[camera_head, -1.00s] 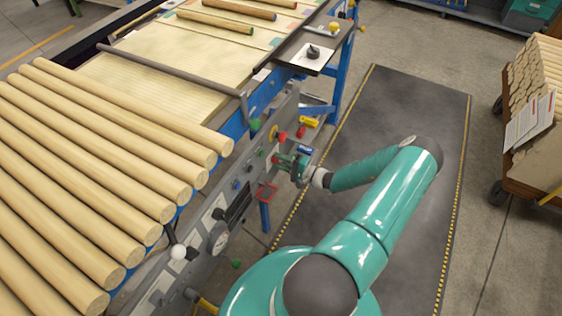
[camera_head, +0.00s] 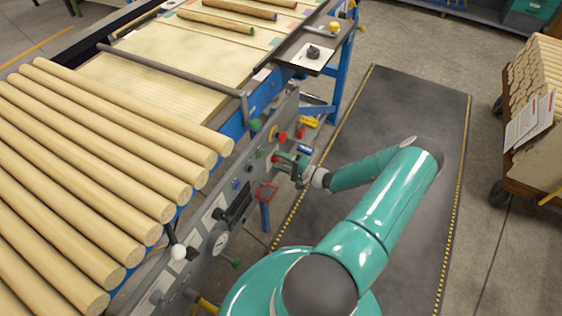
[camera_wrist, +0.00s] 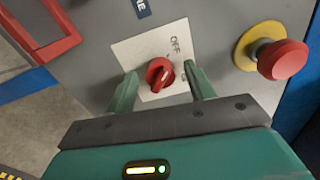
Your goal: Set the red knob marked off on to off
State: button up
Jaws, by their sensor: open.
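The red knob (camera_wrist: 160,75) sits on a white plate (camera_wrist: 130,50) on the grey panel in the wrist view. The word OFF shows on the plate above and right of the knob; other lettering lower right is partly hidden by a finger. A pale mark shows on the knob's ridge, which is tilted. My gripper (camera_wrist: 160,88) is open, with one green finger on each side of the knob. I cannot tell whether either finger touches it. In the head view my gripper (camera_head: 284,164) is at the panel, and it hides most of the knob.
A red mushroom button (camera_wrist: 282,60) on a yellow base stands out from the panel, right of the knob. A red frame-shaped handle (camera_wrist: 55,45) is at upper left. Round wooden bars (camera_head: 110,170) lie left of the panel.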

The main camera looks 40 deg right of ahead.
jog(key=v, duration=1.3)
jog(key=shift+s, duration=0.4)
